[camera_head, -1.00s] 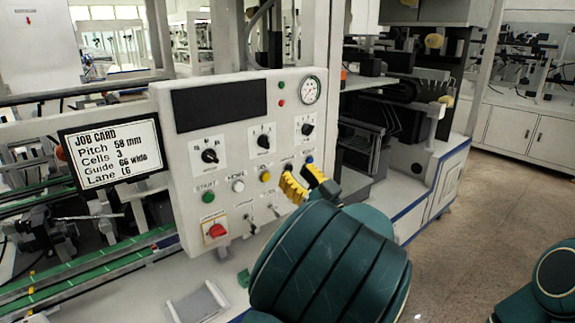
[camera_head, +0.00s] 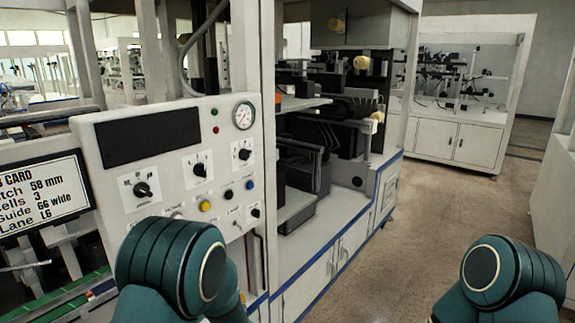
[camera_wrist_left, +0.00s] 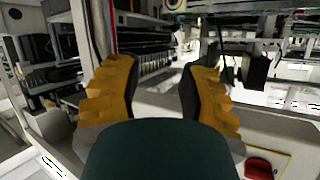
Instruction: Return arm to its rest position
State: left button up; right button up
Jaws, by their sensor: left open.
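My left arm (camera_head: 172,268) is folded close in at the lower left of the head view, in front of the control panel. Its gripper does not show there. In the left wrist view my left gripper (camera_wrist_left: 160,82) has its two yellow fingers spread wide with nothing between them. My right arm (camera_head: 505,280) shows at the lower right of the head view; its gripper is out of view.
The white control panel (camera_head: 105,175) with knobs, buttons and a gauge (camera_head: 243,115) stands at the left. The job card (camera_head: 42,195) is partly cut off. A white machine (camera_head: 340,225) stands beyond the panel. Open floor (camera_head: 430,215) lies to the right.

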pick_arm(q)
jog(key=s+f+g+h, duration=0.4)
jog(key=s+f, duration=0.4)
jog(key=f, duration=0.2)
jog(key=s+d+f+g+h, duration=0.2)
jog(key=s+d+f+g, duration=0.1)
jog(key=s, duration=0.7)
jog(key=s+d+f+m+g+h, duration=0.1)
jog(key=s+d+f+g+h, duration=0.2)
jog(key=s, duration=0.7)
jog(key=shift+d+g+h, duration=0.3)
jog(key=shift+d+g, duration=0.1)
